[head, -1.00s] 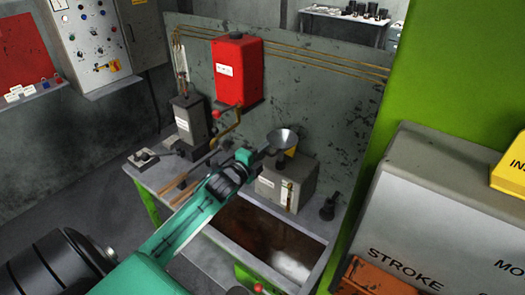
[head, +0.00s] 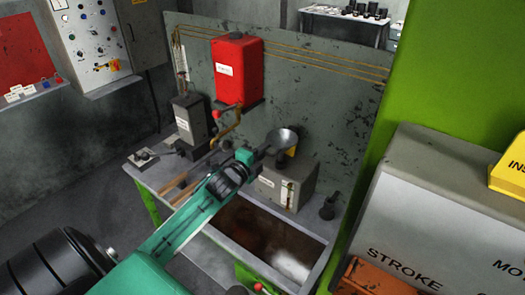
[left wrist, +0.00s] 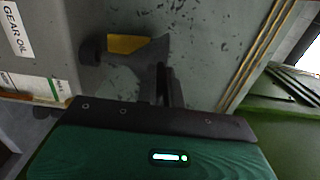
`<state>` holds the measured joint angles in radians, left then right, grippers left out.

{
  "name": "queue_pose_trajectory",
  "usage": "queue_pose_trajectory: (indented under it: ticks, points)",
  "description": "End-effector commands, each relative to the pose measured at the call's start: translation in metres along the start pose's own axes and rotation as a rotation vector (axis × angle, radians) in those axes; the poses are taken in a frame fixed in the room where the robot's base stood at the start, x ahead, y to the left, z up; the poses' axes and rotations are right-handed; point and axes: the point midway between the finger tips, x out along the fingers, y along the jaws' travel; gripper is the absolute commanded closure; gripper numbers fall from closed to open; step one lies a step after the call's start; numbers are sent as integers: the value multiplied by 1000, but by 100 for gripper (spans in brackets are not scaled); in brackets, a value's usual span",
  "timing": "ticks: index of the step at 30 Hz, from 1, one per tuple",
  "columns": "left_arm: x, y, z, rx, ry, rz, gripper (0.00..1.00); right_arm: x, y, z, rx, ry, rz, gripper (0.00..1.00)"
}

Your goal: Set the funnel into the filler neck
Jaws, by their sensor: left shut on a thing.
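The grey metal funnel (head: 283,138) has its wide mouth upward above the grey oil box (head: 268,186). My left gripper (head: 262,152) is shut on the funnel at its left side. In the left wrist view, the funnel (left wrist: 153,48) shows sideways between my gripper fingers (left wrist: 165,85), with a yellow patch beside it. A dark filler neck (left wrist: 92,50) stands out from the box labelled GEAR OIL (left wrist: 45,40). The funnel's narrow end points at the neck and seems close to it. I cannot tell whether the spout is inside. My right gripper is out of view.
The bench has an open tray (head: 255,235) in front of the box. A red tank (head: 237,70) hangs on the back panel, and a dark grey pump unit (head: 189,120) stands left. A small black fitting (head: 329,208) is right of the box. The green press frame (head: 430,70) bounds the right.

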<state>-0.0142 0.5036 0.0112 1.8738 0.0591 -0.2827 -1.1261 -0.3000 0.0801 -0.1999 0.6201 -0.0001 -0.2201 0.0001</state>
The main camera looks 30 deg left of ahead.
Motion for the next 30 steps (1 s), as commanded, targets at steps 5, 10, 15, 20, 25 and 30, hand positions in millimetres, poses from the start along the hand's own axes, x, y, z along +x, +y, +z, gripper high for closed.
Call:
queue_pose_trajectory:
  ticks: [5,10,15,20,25,30]
  points:
    - [0,4,0,-1,0,-1,100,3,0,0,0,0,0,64]
    - [0,9,0,-1,0,-1,100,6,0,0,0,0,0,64]
    - [0,13,0,0,0,-1,100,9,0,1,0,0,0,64]
    - [0,17,0,1,0,-1,100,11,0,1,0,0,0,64]
    - [0,21,0,1,0,-1,100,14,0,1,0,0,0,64]
    - [0,26,0,0,0,-1,100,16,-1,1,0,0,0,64]
